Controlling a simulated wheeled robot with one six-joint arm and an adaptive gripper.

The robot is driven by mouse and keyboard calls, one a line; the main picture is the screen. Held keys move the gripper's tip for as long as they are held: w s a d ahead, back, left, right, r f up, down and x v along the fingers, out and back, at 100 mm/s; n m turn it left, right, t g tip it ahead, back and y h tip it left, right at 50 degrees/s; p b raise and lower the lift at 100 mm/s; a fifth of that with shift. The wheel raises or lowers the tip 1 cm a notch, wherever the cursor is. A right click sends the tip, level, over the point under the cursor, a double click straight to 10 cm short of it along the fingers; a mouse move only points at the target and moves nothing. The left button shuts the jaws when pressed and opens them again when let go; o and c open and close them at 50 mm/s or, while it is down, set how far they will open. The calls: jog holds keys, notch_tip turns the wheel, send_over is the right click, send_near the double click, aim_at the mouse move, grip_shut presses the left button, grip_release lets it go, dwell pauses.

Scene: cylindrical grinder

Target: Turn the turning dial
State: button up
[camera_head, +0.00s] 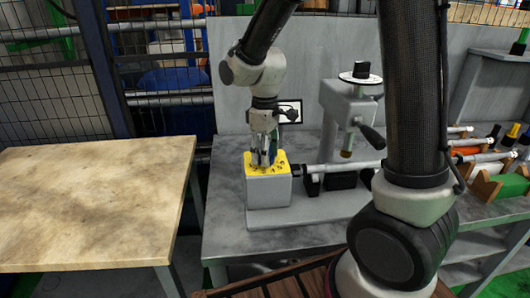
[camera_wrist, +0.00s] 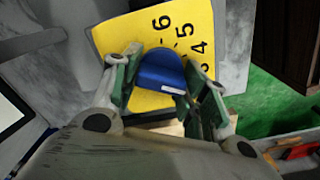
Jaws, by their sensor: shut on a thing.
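The turning dial is a blue knob (camera_wrist: 162,72) on a yellow number plate (camera_wrist: 185,25); the numbers 6, 5 and 4 show beside it in the wrist view. My gripper (camera_wrist: 160,85) is shut on the blue knob, with one finger on each side of it. A white mark shows on the knob's near edge. In the head view my gripper (camera_head: 264,158) points down onto the yellow plate (camera_head: 283,165) on top of the grey box (camera_head: 268,191). There the knob is mostly hidden by my fingers.
The grinder (camera_head: 350,110) with a round wheel on top stands right of the box, and a horizontal shaft (camera_head: 352,166) runs beside it. A bare wooden table (camera_head: 95,205) is at the left. Several rods on stands lie at the right.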

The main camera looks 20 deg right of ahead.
jog(key=shift+n, duration=1.5)
jog(key=o, duration=1)
notch_tip(320, 180, up, 12)
jog(key=shift+s, duration=0.1)
